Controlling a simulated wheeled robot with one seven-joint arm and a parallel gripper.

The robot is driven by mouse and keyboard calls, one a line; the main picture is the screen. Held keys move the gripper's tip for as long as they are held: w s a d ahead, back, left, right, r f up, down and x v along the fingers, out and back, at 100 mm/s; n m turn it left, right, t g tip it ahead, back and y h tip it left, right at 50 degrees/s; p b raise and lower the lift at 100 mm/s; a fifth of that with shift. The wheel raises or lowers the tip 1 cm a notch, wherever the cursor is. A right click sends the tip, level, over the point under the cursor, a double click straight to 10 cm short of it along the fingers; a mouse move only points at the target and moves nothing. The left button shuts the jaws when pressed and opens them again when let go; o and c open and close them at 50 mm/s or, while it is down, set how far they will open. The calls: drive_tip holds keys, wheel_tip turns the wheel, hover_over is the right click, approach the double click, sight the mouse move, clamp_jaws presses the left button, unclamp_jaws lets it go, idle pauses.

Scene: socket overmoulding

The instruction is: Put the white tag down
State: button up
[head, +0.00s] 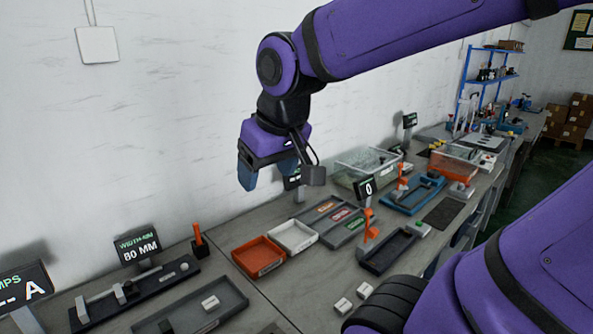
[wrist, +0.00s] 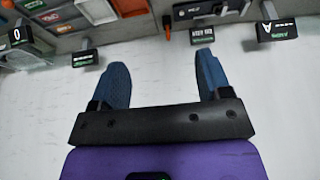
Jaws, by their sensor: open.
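My gripper (head: 266,172) is raised well above the bench, close to the white wall. In the wrist view its two blue fingers (wrist: 161,64) are spread apart with only bare wall seen between them. It holds nothing. I cannot tell for certain which thing is the white tag. Small white blocks lie on the bench: one (head: 343,306) and another (head: 365,290) are side by side near the front edge. A further white block (head: 210,302) lies in a dark grey tray (head: 232,292). All are far below and apart from my gripper.
An orange tray (head: 258,257) and a white tray (head: 292,236) stand mid-bench, beside a grey bin with coloured labels (head: 337,219). A dark fixture (head: 388,250) with an orange clamp stands right. A display reading 80 MM (head: 138,246) stands left. Clear bins stand farther back.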

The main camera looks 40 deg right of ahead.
drive_tip(key=s+r, duration=0.1)
drive_tip(key=s, duration=0.5)
drive_tip(key=shift+s+d+r+t, duration=0.25)
drive_tip(key=shift+r+t, duration=0.1)
drive_tip(key=shift+t, duration=0.05)
idle(0.8)
